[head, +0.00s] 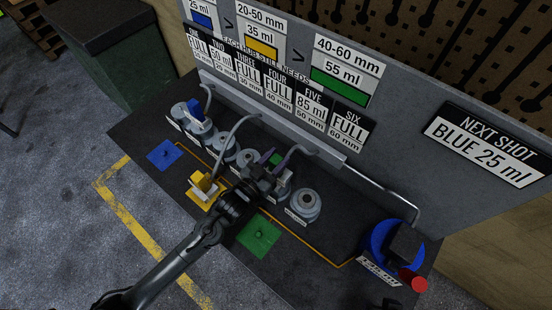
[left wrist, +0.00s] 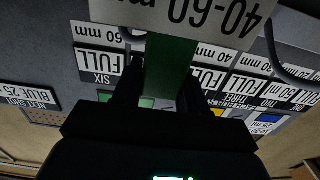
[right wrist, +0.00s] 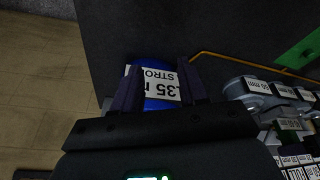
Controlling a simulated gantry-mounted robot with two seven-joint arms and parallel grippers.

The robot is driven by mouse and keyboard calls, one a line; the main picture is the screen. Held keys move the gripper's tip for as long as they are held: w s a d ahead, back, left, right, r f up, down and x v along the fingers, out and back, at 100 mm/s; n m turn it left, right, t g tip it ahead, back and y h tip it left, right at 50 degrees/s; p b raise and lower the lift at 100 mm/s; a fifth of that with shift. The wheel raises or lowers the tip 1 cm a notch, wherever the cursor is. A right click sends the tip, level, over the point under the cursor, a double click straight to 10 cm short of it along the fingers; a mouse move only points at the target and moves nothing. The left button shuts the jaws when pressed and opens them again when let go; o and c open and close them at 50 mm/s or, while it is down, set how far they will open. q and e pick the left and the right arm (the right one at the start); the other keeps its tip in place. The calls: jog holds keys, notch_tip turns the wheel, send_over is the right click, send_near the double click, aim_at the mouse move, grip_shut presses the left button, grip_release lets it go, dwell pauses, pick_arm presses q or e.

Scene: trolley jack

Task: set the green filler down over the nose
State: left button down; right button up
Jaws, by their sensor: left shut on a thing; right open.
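The green filler (head: 275,159) is between the fingers of my left gripper (head: 272,160), over the row of grey jack units. In the left wrist view the filler (left wrist: 170,65) is a green block under a white label reading 40-60, and the gripper is shut on it. A grey unit (head: 283,190) lies below the gripper, mostly covered by it. I cannot tell which part is the nose or whether the filler touches it. My right gripper (right wrist: 158,72) is open, with the blue container (right wrist: 158,103) beyond its fingers.
The blue filler (head: 197,113) is at the row's left end. The yellow filler (head: 204,184) stands on its yellow pad. The green pad (head: 259,236) looks empty. A grey unit (head: 304,205) stands right of my left gripper. A sign panel (head: 408,118) backs the bench.

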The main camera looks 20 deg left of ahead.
pick_arm(q)
jog(key=shift+f, duration=0.3)
jog(key=c, duration=0.6)
grip_release()
jog(key=shift+w, duration=0.1)
jog(key=shift+o, duration=0.4)
jog(key=shift+f, duration=0.25)
jog(key=v, duration=1.1)
jog(key=shift+r, duration=0.15)
